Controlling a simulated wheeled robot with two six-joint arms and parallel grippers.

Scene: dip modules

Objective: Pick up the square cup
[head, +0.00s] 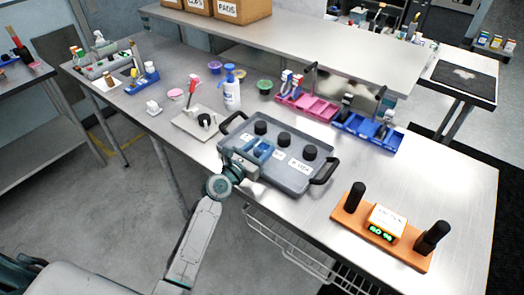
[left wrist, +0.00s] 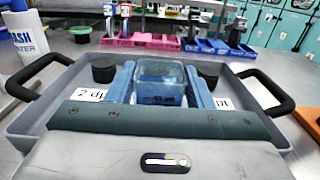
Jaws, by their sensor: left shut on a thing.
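My left gripper (head: 262,148) is over the grey tray (head: 240,130) on the steel table. In the left wrist view its two blue fingers (left wrist: 160,88) are shut on the square cup (left wrist: 160,74), a clear bluish, square-sided cup standing upright between them. The gripper body hides the cup's lower part, so I cannot tell whether it touches the tray. In the head view the fingers largely hide the cup. My right gripper is not in view.
The tray has black handles, several black round pieces (head: 284,139) and white labels. A wash bottle (head: 231,92) stands behind it. Pink (head: 308,106) and blue (head: 367,132) bins lie to the back right. An orange stand with a display (head: 384,228) is at the right.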

